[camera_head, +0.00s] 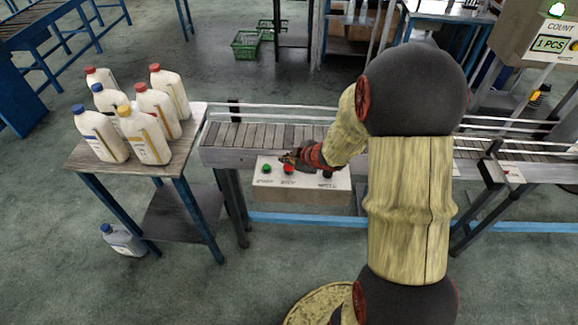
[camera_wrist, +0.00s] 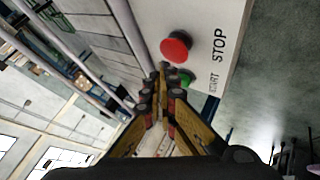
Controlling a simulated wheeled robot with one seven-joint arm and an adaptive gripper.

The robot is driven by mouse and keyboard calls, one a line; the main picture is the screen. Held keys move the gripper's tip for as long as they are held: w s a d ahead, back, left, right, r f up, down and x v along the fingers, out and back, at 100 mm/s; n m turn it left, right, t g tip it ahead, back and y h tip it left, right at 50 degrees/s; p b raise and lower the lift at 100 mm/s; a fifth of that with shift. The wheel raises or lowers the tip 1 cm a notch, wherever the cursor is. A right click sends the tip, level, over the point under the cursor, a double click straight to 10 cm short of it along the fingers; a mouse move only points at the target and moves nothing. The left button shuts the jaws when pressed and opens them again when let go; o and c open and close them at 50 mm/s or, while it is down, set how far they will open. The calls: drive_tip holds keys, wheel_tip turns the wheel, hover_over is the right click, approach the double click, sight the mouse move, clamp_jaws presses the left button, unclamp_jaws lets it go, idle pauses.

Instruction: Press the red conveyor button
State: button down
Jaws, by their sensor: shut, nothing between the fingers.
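The red button (camera_head: 289,169) is on the white control box (camera_head: 300,185) at the front of the conveyor. In the wrist view the red button (camera_wrist: 176,47) stands out from the panel beside the printed word STOP. A green button (camera_head: 266,169) is to its left in the head view; it also shows in the wrist view (camera_wrist: 187,77) near the START label, partly behind my fingertips. My gripper (camera_wrist: 164,78) is shut and empty. Its tips (camera_head: 287,157) are close to the red button; I cannot tell whether they touch the panel.
The roller conveyor (camera_head: 262,137) runs behind the box. A side table (camera_head: 187,146) on the left holds several white bottles (camera_head: 142,133) with coloured caps. A grey bottle (camera_head: 122,240) stands on the floor. A counter display (camera_head: 552,44) reads 1 PCS. Open floor lies in front.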

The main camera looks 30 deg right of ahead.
sight(288, 168)
idle(0.4)
drive_tip(key=shift+f, duration=0.4)
drive_tip(key=shift+f+b, duration=0.55)
idle(0.6)
drive_tip(key=shift+r, duration=0.15)
idle(0.3)
drive_tip(key=shift+r+p, duration=0.85)
drive_tip(key=shift+p, duration=0.2)
wheel_tip(288, 168, up, 5)
drive_tip(key=p, duration=0.5)
idle(0.5)
